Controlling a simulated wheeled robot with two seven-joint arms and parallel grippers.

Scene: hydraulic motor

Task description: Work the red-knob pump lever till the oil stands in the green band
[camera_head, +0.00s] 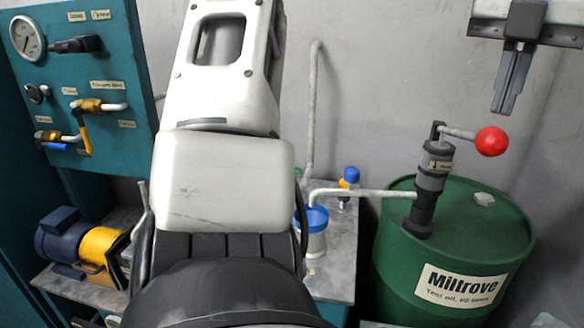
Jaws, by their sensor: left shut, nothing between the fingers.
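The red knob (491,141) sits at the right end of a short grey lever (458,133). A pale spout (360,193) runs left from the pump to a blue-topped white container (314,230). No green band or oil level is visible. My right gripper is out of view.
My large white arm links fill the middle and hide part of the bench. A teal panel (120,150) with a gauge (27,38) and valves stands at left, above a blue and yellow motor (75,240). A grey pipe (312,110) rises along the wall.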

